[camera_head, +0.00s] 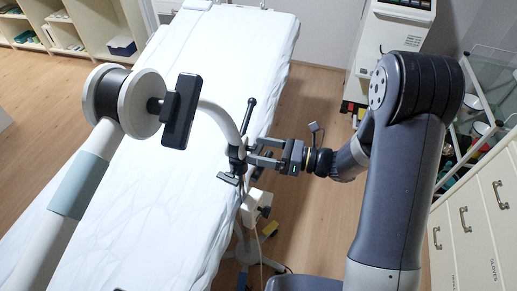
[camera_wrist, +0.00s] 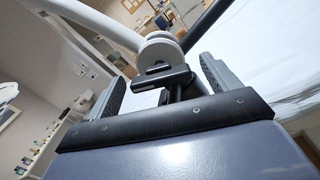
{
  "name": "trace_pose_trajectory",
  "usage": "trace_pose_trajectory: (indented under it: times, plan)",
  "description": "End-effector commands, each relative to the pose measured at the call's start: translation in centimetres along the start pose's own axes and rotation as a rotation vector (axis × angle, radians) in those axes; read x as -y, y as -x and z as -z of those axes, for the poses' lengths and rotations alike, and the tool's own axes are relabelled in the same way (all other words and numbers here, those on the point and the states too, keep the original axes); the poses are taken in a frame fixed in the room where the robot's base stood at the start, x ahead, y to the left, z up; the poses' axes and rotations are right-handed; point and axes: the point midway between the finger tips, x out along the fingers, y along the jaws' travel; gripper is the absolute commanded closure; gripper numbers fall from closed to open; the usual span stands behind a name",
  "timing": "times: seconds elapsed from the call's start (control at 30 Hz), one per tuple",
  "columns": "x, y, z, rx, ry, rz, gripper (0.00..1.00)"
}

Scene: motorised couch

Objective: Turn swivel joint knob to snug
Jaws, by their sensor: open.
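A dark clamp-like swivel joint (camera_head: 237,155) sits on the couch's near side edge, at the lower end of a curved white tube (camera_head: 222,118). A black lever (camera_head: 248,115) rises from it and a small dark T-shaped handle (camera_head: 228,179) sticks out low on its left. My gripper (camera_head: 254,152) reaches in from the right, fingers level with the joint. In the wrist view a black T-shaped knob (camera_wrist: 161,81) stands between the spread fingers of my gripper (camera_wrist: 165,78), with a pale round disc (camera_wrist: 161,50) behind it. I see no finger closed on the knob; exact clearance is unclear.
The white-covered couch (camera_head: 180,190) fills the left and middle. A thick white arm with a round joint (camera_head: 140,103) and black pad stands over it. A white machine (camera_head: 395,45) and a drawer cabinet (camera_head: 475,225) are at the right. Wooden floor shows between.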

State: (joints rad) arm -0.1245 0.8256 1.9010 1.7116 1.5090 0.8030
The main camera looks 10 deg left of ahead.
Motion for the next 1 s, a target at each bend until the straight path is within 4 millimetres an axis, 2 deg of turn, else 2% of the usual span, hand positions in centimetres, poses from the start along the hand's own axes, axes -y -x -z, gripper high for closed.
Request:
trace_pose_trajectory:
  times: [0.3, 0.5, 0.7, 0.97, 1.0]
  plan:
    - [0.2, 5.8, 0.2, 0.002, 0.001, 0.006, 0.16]
    - [0.1, 8.5, 0.1, 0.002, 0.001, 0.003, 0.16]
    - [0.0, 9.6, 0.1, 0.001, -0.001, 0.001, 0.16]
    - [0.0, 9.6, 0.0, 0.000, -0.001, 0.001, 0.16]
    - [0.0, 9.6, 0.0, 0.000, 0.001, 0.001, 0.20]
